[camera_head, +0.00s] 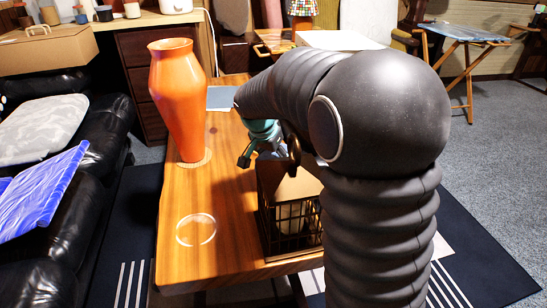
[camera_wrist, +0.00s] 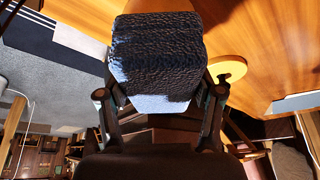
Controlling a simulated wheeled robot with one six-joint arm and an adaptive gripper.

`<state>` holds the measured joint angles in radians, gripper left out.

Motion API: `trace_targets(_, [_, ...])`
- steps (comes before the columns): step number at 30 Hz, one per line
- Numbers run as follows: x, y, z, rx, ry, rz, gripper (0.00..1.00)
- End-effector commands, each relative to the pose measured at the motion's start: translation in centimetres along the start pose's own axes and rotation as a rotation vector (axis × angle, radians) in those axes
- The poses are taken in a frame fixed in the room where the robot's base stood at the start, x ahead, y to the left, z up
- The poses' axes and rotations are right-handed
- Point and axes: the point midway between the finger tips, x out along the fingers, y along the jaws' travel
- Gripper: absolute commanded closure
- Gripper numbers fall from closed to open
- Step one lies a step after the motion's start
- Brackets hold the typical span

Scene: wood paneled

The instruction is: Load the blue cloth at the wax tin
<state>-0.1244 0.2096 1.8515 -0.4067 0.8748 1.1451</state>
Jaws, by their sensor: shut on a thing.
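My gripper (camera_wrist: 161,94) is shut on a dark blue, rough-textured folded cloth (camera_wrist: 157,50), which fills the space between and beyond its two fingers in the wrist view. In the head view my gripper (camera_head: 258,140) hangs over the wooden table behind my arm, and the cloth cannot be made out there. A round yellowish disc (camera_wrist: 232,66), possibly the wax tin, lies on the wood right of the cloth in the wrist view, partly hidden. I cannot tell whether the cloth touches it. No wax tin is clearly visible in the head view.
A tall orange vase (camera_head: 178,100) stands on the table (camera_head: 225,190), left of my gripper. A black wire basket (camera_head: 268,232) with a brown item inside is close to my arm. A clear ring (camera_head: 196,230) lies near the front. A black sofa (camera_head: 100,190) borders the left.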

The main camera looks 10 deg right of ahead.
Motion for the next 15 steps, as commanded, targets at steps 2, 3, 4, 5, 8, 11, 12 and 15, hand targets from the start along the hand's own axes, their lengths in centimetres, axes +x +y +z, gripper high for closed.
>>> trace_targets(2, [0.13,0.00,0.05,0.000,0.000,0.000,0.62])
trace_targets(3, [0.17,0.00,0.07,0.000,0.000,0.000,0.62])
trace_targets(4, [0.20,0.00,0.09,0.000,0.000,0.000,0.62])
trace_targets(5, [0.23,0.00,0.10,0.000,0.000,0.000,0.62])
trace_targets(8, [0.32,-0.01,0.14,0.000,0.000,0.000,0.62])
trace_targets(11, [0.42,-0.01,0.18,0.000,0.000,0.000,0.62])
trace_targets(12, [0.46,-0.01,0.19,0.000,0.000,0.000,0.62])
trace_targets(15, [0.55,-0.01,0.23,0.000,0.000,0.000,0.62])
